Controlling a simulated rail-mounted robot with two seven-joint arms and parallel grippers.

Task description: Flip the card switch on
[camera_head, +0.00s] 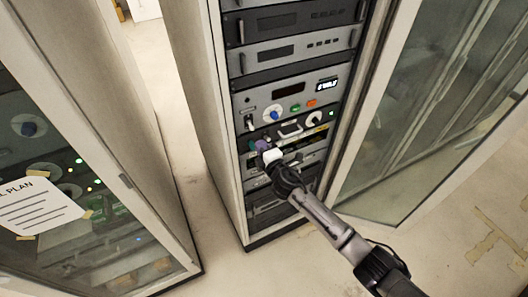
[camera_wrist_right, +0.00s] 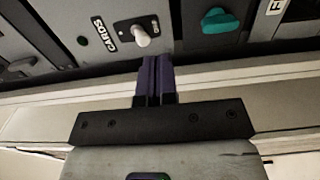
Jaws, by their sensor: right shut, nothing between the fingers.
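The card switch (camera_wrist_right: 141,37) is a small toggle with a pale rounded tip, beside a label (camera_wrist_right: 103,34) that appears to read "CARDS". It sits on a grey panel in the right wrist view. My right gripper (camera_wrist_right: 155,62) is shut and empty, its purple fingers together just below the switch in that view. I cannot tell whether the fingertips touch the panel or the toggle. In the head view my right gripper (camera_head: 262,146) is at the rack front, at the lower units, and the card switch cannot be made out there. My left gripper is not in view.
A teal knob (camera_wrist_right: 221,20) sits right of the switch in the wrist view. The rack (camera_head: 285,90) holds several stacked units with knobs and buttons. Its glass door (camera_head: 420,110) stands open at right. Another cabinet (camera_head: 90,190) stands at left, with clear floor between.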

